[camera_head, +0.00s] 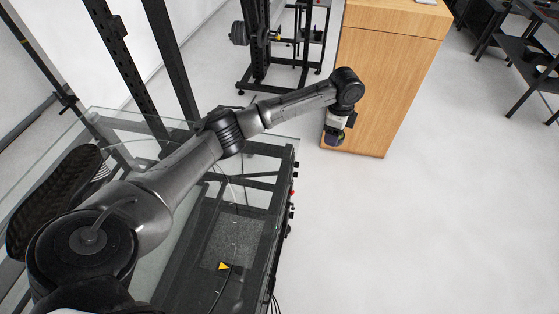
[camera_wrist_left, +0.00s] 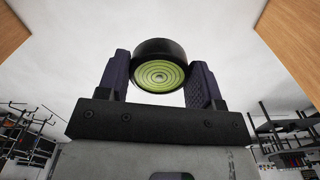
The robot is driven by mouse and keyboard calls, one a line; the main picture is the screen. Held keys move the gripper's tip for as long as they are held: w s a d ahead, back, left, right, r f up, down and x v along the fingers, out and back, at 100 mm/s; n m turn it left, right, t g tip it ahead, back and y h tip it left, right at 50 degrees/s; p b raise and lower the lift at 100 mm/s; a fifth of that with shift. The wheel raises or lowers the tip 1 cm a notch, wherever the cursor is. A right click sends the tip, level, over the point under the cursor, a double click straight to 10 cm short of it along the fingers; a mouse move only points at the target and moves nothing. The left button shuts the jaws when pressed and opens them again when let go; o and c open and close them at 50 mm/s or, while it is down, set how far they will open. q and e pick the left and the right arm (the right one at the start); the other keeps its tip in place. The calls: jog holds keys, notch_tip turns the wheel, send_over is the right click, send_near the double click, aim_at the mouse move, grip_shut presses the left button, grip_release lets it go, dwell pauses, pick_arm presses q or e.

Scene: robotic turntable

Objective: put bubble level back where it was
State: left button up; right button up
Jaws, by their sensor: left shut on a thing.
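The bubble level (camera_wrist_left: 161,73) is a round black disc with a yellow-green ringed face, seen in the left wrist view between the two purple fingers. My left gripper (camera_wrist_left: 160,80) is shut on the bubble level. In the head view my left arm reaches out to the right, and its gripper (camera_head: 334,138) hangs beside the left side of the wooden cabinet. The bubble level itself is hard to make out in the head view. My right gripper is not in view.
A tall wooden cabinet (camera_head: 380,85) stands at the upper middle, its top (camera_head: 398,18) partly cut off. A black rack with weights (camera_head: 240,33) stands behind the arm. A glass-topped frame (camera_head: 255,165) lies below the arm.

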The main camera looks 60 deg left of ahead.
pick_arm(q)
jog(key=s+a+f+m+b, duration=0.2)
jog(key=s+a+f, duration=0.1)
jog(key=a+f, duration=0.4)
jog(key=b, duration=0.1)
send_over(279, 154)
jog(key=shift+m, duration=0.3)
notch_tip(279, 154, down, 7)
jog(key=shift+s+f+b, duration=0.1)
jog(key=shift+f+b, duration=0.55)
jog(key=shift+f, duration=1.4)
jog(key=o, duration=1.1)
jog(key=shift+f, duration=0.15)
jog(key=shift+c, duration=0.2)
